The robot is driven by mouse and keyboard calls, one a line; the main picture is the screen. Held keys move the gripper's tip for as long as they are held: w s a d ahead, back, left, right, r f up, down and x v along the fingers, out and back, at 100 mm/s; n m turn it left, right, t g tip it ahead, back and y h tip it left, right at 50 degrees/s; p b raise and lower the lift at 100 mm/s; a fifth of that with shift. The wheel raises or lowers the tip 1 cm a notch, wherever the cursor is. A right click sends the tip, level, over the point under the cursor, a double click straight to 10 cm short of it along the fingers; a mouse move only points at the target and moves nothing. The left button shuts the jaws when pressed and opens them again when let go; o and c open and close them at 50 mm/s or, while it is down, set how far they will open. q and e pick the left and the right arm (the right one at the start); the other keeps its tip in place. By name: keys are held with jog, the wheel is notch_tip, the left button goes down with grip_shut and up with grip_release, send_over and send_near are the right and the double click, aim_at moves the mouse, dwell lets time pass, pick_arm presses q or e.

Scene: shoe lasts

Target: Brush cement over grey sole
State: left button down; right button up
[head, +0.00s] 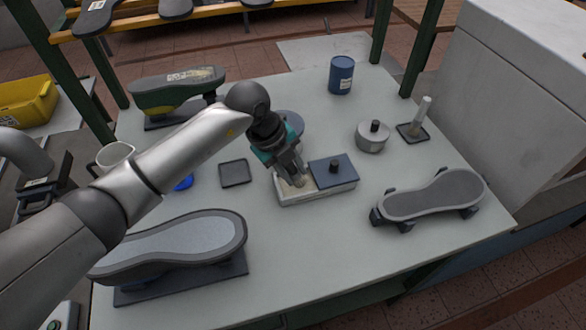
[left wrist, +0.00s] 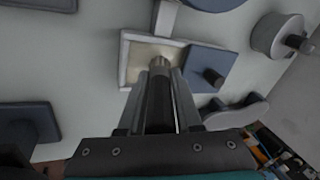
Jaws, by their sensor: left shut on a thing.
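My left gripper (head: 293,168) reaches over the middle of the table and is shut on a brush. In the left wrist view the brush (left wrist: 158,105) has a dark handle and points away between the fingers (left wrist: 158,90). Its pale tip is at the open part of a white cement tray (head: 300,198), over cream-coloured cement; I cannot tell how deep it dips. A blue-grey lid (head: 345,172) with a black knob covers the tray's right part. A grey sole (head: 180,243) lies on a dark stand at front left. Another grey sole (head: 435,194) rests at the right. My right gripper is not seen.
A green-sided shoe last (head: 177,92) stands at back left. A small dark square dish (head: 235,173) lies left of the tray. A blue can (head: 341,75), a round lidded pot (head: 372,137) and a dark stand with an upright pale rod (head: 414,131) are farther back. The front centre table is clear.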

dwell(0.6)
pick_arm(q)
notch_tip(320, 180, up, 7)
jog(key=p, duration=0.6)
jog(key=shift+p, duration=0.35)
dwell(0.5)
